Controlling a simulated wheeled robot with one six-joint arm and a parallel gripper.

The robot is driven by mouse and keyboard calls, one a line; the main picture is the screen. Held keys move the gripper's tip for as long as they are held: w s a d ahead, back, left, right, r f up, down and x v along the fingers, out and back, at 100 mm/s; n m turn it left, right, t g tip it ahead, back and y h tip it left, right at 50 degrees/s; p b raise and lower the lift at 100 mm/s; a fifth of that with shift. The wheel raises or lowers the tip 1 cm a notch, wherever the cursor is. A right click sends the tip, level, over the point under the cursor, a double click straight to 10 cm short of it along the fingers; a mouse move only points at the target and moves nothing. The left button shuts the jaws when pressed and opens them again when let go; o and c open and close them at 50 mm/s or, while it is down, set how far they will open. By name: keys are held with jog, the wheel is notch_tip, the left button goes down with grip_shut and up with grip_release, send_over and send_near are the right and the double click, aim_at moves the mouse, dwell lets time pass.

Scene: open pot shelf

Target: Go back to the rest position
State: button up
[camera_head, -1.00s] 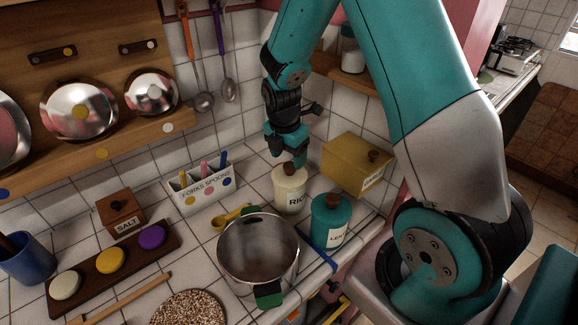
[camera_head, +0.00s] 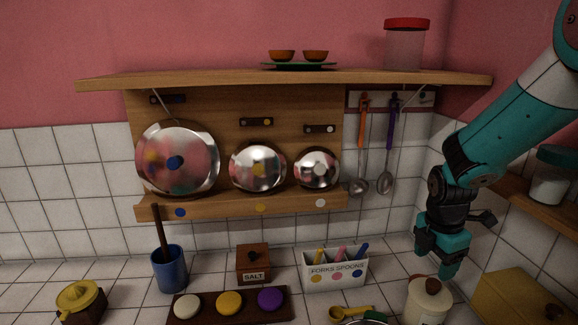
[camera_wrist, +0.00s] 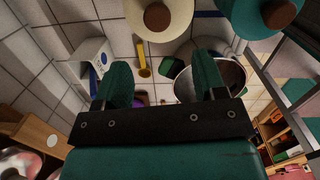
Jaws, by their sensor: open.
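My gripper (camera_head: 436,266) hangs pointing down at the right of the head view, above the tiled counter and close to the cream canister (camera_head: 428,303). In the wrist view my gripper (camera_wrist: 163,84) shows two green fingers spread apart with nothing between them. The cream canister also shows in the wrist view (camera_wrist: 160,36), beyond the fingertips and apart from them.
A steel pot (camera_wrist: 226,74) and a teal canister (camera_wrist: 238,18) stand near the gripper. The forks and spoons box (camera_head: 335,270) is left of it. A wooden shelf (camera_head: 300,78) runs above. A yellow box (camera_head: 520,298) stands at right.

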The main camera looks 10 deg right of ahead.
jog(key=s+a+r+m+y+b, duration=0.1)
jog(key=s+a+r+m, duration=0.2)
jog(key=a, duration=0.3)
jog(key=s+a+r+m+y+b, duration=0.1)
jog(key=s+a+r+m+y, duration=0.1)
jog(key=s+a, duration=0.4)
notch_tip(320, 180, up, 2)
jog(key=shift+a+r+m+t, duration=0.15)
jog(key=shift+a+m+t, duration=0.15)
jog(key=shift+a+m, duration=0.45)
jog(key=s+a+r+m, duration=0.1)
jog(key=s+a+m, duration=0.1)
jog(key=s, duration=0.2)
jog(key=s+a+r+m+y, duration=0.1)
jog(key=s+a+m, duration=0.1)
jog(key=s, duration=0.2)
jog(key=s+a+r+m+g+y+b, duration=0.1)
jog(key=s+a+m, duration=0.1)
jog(key=s, duration=0.2)
jog(key=shift+s+a+r, duration=0.2)
jog(key=shift+s+a, duration=0.1)
jog(key=shift+a, duration=0.05)
jog(key=shift+c, duration=0.3)
